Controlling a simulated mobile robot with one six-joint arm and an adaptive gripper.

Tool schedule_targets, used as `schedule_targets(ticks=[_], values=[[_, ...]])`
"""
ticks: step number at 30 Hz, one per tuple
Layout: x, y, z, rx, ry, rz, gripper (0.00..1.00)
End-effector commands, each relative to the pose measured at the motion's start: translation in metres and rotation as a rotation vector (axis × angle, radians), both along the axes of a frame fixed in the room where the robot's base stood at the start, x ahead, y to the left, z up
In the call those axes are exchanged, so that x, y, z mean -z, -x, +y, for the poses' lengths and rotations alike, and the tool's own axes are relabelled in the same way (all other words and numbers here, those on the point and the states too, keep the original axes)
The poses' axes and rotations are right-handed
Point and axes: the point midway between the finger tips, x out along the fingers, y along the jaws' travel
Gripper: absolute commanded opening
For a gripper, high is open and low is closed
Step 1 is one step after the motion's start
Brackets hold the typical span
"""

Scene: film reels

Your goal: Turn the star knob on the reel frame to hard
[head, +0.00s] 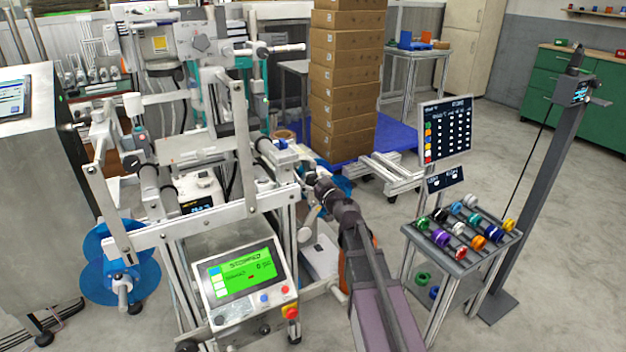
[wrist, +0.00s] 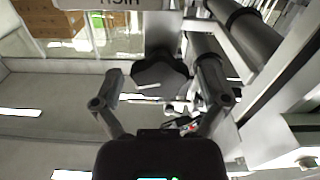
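A dark star knob (wrist: 160,74) with a pale pointer line shows in the wrist view, near the middle. My gripper (wrist: 162,68) is open, with one finger on each side of the knob. I see gaps between the fingers and the knob; contact is not visible. A white label with dark upside-down letters (wrist: 112,3) is cut off at the top edge; I cannot read it surely. In the head view my gripper (head: 312,180) is at the right side of the reel frame (head: 240,150), and the knob there is hidden or too small to tell.
A control panel (head: 240,275) with a green "STOPPED" screen is low on the frame's front. A rack of coloured spools (head: 460,240) stands right of my arm. Stacked boxes (head: 345,80) stand behind. Metal rails (wrist: 245,35) run close by the gripper's right side.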

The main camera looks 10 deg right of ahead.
Motion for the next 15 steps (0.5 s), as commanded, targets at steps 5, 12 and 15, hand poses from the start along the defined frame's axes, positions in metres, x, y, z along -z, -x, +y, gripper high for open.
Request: schedule_targets(ticks=[5, 12, 15], values=[[0.0, 0.0, 0.0, 0.0, 0.0, 0.0, 0.28], [0.0, -0.0003, 0.0, 0.0, -0.004, 0.001, 0.14], [0.0, -0.0005, -0.0002, 0.0, -0.026, 0.008, 0.14]])
